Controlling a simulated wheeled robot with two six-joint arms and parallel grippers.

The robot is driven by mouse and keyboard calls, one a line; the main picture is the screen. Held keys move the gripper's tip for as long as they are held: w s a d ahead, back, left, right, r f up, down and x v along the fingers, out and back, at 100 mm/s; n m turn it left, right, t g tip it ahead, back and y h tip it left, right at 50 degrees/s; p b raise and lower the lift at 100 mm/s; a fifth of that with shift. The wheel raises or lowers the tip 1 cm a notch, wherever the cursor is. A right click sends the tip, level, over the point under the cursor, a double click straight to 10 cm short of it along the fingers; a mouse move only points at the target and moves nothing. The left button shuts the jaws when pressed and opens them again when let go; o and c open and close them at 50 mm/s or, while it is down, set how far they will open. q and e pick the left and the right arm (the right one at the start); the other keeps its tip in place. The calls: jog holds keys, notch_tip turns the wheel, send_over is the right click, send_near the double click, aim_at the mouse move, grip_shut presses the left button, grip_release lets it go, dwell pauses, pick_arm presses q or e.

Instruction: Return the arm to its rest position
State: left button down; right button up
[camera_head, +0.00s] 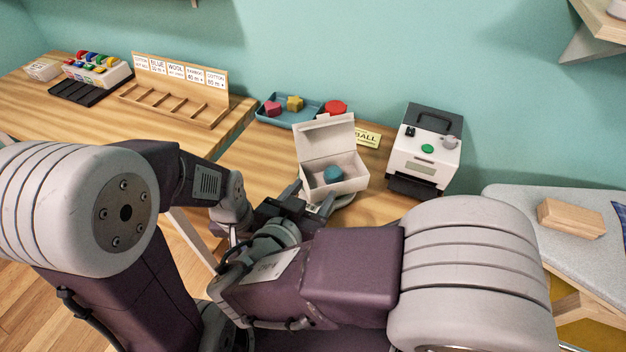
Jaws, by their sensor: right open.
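My right arm comes in from the lower right, and its gripper (318,201) is open at the front of a white open box (330,140). A blue-green ball (333,174) lies inside the box, whose lid stands up at the back. I cannot tell whether a finger touches the box. My left arm comes in from the left and bends down toward the middle. Its wrist shows near the table's front edge, but its fingertips are hidden behind my right arm.
A blue tray (273,119) with a pink and a yellow piece, a red round thing (336,107), a "BALL" label (367,137) and a white machine (423,160) stand behind. A wooden rack (190,108) is at left. A wooden block (571,218) lies on the grey board (500,200) at right.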

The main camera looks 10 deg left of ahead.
jog(key=w+d+r+m+g+h+p, duration=0.2)
jog(key=w+d+r+m+h+p, duration=0.15)
jog(key=d, duration=0.55)
jog(key=w+d+r+m+g+h+p, duration=0.2)
jog(key=d+m+g+h+p, duration=0.15)
jog(key=d, duration=0.65)
jog(key=s+d+f+m+g+y+p, duration=0.2)
jog(key=s+d+f+g+y+p, duration=0.3)
jog(key=s+d+g, duration=0.55)
jog(key=w+a+f+n+t+y, duration=0.1)
jog(key=a+f+n+t+y, duration=0.3)
jog(key=n, duration=0.8)
jog(key=a+y, duration=0.2)
jog(key=a, duration=0.1)
jog(key=shift+a, duration=0.3)
